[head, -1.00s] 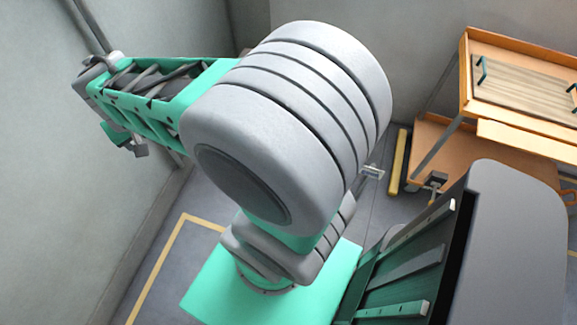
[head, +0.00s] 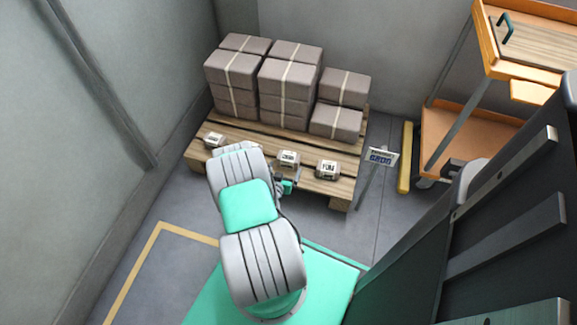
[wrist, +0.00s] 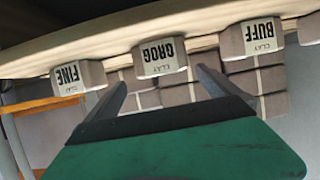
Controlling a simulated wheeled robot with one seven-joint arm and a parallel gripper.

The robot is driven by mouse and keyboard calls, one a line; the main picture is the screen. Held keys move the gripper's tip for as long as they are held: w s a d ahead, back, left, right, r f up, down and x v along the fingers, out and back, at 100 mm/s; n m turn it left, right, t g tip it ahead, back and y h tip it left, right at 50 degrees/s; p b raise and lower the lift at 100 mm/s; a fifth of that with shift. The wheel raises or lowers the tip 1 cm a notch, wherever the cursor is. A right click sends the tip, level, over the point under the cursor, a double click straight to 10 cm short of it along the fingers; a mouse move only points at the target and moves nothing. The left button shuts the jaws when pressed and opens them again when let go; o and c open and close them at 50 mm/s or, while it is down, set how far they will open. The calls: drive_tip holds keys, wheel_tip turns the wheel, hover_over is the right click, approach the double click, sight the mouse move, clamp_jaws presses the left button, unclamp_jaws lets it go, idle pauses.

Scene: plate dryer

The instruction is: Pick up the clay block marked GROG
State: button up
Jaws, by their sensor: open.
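The GROG clay block (wrist: 160,55) is a small grey block with a white label, upside down in the wrist view. It sits at the pallet edge between the FINE block (wrist: 77,78) and the BUFF block (wrist: 250,40). In the head view the GROG block (head: 287,159) is the middle one of the front row. My gripper (wrist: 163,83) is open and empty, its two fingers pointing toward the GROG block, which appears between and beyond the tips. In the head view my arm largely hides the gripper; only a small teal part (head: 286,186) shows, close to the GROG block.
The wooden pallet (head: 342,187) carries stacks of strapped grey blocks (head: 291,82) behind the front row. An orange cart (head: 447,126) and a yellow bar (head: 405,158) are farther right. Walls close in behind and left.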

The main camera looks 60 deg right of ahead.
sight(290, 153)
drive_tip(key=b+x, duration=0.1)
drive_tip(key=x, duration=0.2)
drive_tip(key=b+x, duration=0.2)
drive_tip(key=x, duration=0.2)
drive_tip(key=b+x, duration=0.1)
drive_tip(key=x, duration=0.3)
drive_tip(key=shift+w+d+r+b, duration=0.15)
drive_tip(key=shift+d+r+b, duration=0.1)
drive_tip(key=shift+b, duration=0.1)
drive_tip(key=shift+d, duration=0.15)
drive_tip(key=shift+w, duration=0.1)
drive_tip(key=c, duration=1.8)
drive_tip(key=shift+r, duration=0.2)
